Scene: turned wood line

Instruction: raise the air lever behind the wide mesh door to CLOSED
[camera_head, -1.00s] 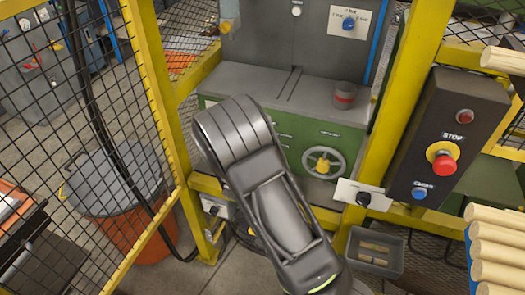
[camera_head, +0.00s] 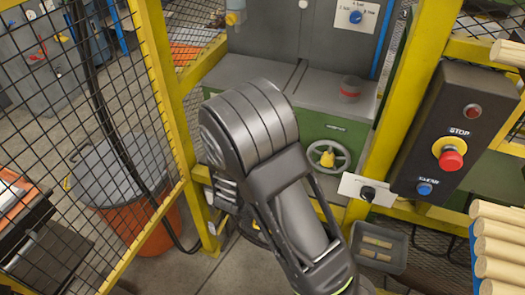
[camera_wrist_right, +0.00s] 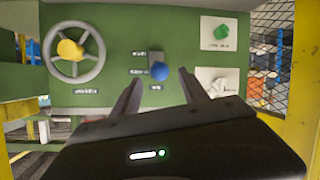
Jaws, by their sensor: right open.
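A lever with a blue ball end (camera_wrist_right: 159,71) shows on the green panel (camera_wrist_right: 112,25) in the right wrist view, with small labels too blurred to read. My right gripper (camera_wrist_right: 160,78) is open, its two fingers pointing toward the panel with the blue ball seen between their tips. I cannot tell whether they touch it. In the head view my right arm covers the lever and the gripper. A yellow-framed mesh panel (camera_head: 95,130), seemingly the wide door, stands at the left, leaving the front of the green machine open. My left gripper is not in view.
A handwheel with a yellow hub (camera_head: 328,155) sits right of my arm in the head view. A control box (camera_head: 440,130) with a red stop button and yellow posts stand at right. A grey-lidded orange bin (camera_head: 158,235) stands behind the mesh. A grey tray (camera_head: 392,262) lies low at right.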

